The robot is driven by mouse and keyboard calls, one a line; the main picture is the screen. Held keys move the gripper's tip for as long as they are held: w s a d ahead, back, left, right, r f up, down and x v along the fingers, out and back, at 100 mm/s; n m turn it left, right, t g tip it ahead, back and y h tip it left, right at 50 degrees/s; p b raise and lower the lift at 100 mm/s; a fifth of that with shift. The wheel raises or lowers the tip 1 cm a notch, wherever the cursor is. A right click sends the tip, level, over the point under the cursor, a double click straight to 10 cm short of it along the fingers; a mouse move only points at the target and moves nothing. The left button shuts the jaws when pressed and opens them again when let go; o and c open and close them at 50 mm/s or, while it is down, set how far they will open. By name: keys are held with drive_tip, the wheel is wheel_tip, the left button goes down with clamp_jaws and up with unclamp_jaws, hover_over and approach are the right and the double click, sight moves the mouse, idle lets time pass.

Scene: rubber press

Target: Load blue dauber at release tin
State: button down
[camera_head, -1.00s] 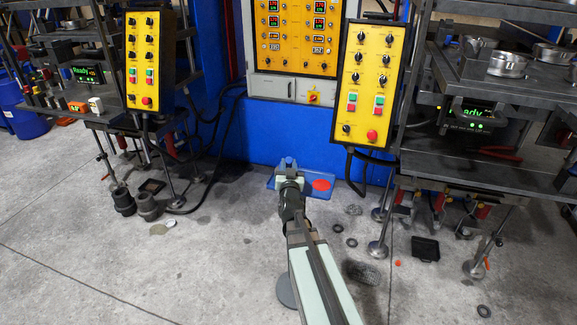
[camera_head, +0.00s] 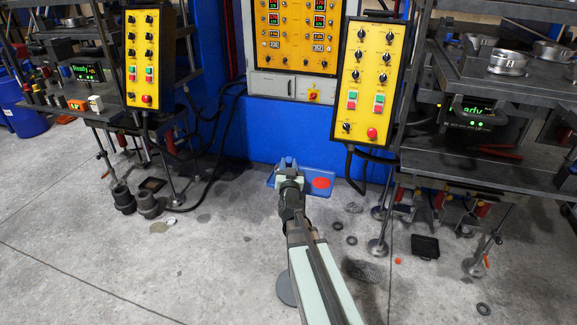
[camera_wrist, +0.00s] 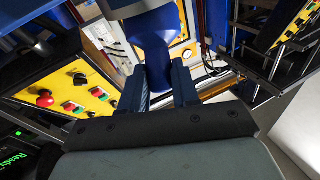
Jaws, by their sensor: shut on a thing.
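My gripper (camera_wrist: 160,92) is shut on the blue dauber (camera_wrist: 155,62), a glossy blue piece that narrows between the two dark fingers and widens above them. In the head view my gripper (camera_head: 289,165) points away from the camera, over the floor in front of the blue wall. A bit of blue shows at its tip there, too small to tell apart. Beyond it is a flat blue surface (camera_head: 272,182) with a red disc (camera_head: 321,183) on it. I cannot make out which thing is the release tin.
Yellow control boxes (camera_head: 367,81) and (camera_head: 145,58) hang on either side. Metal press frames stand left and right, with shiny round rings (camera_head: 507,61) on the right one. Dark cylinders (camera_head: 148,204), a black tray (camera_head: 425,246) and small rings lie on the floor. The front floor is mostly clear.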

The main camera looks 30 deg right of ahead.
drive_tip(key=shift+r, duration=3.5)
